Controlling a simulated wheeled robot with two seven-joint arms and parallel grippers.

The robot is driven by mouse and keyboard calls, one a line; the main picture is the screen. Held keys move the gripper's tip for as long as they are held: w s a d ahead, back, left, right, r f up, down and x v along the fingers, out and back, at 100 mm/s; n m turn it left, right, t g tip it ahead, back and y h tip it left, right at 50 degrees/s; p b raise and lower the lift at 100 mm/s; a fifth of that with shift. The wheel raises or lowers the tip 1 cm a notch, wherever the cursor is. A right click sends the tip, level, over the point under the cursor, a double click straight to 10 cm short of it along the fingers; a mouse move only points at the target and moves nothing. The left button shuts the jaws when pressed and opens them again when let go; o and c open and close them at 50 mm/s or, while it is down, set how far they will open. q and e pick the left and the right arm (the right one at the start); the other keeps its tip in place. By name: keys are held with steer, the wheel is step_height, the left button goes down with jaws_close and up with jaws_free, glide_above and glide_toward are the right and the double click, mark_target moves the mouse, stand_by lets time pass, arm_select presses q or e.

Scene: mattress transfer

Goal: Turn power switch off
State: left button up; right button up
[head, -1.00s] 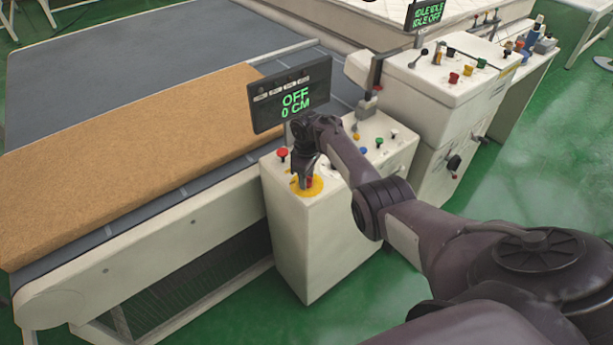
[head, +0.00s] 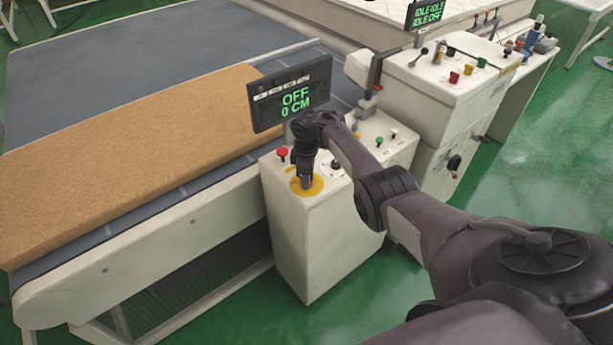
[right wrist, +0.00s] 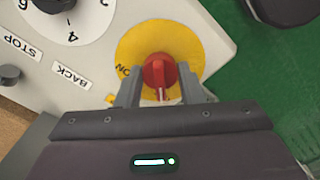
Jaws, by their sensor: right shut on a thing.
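The power switch is a red knob (right wrist: 159,73) on a round yellow plate (right wrist: 187,40), seen in the right wrist view. The plate carries an "ON" label at its left side. In the head view the yellow plate (head: 317,187) sits on the near corner of the white control box (head: 315,240). My right gripper (right wrist: 160,88) is shut on the red knob, one finger at each side. In the head view my right gripper (head: 306,180) points straight down over the plate and hides most of the knob. My left gripper is not in view.
A red button (head: 282,152) stands beside the plate, and a numbered dial (right wrist: 62,12) is close by. Several small controls sit further back on the box. A brown mattress (head: 130,155) lies on the conveyor (head: 150,50) at left. A second control box (head: 440,85) stands behind.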

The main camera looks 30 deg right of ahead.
steer(key=shift+r, duration=0.1)
steer(key=o, duration=1)
step_height(320, 180, up, 8)
steer(key=shift+f+p, duration=0.1)
steer(key=shift+p, duration=0.35)
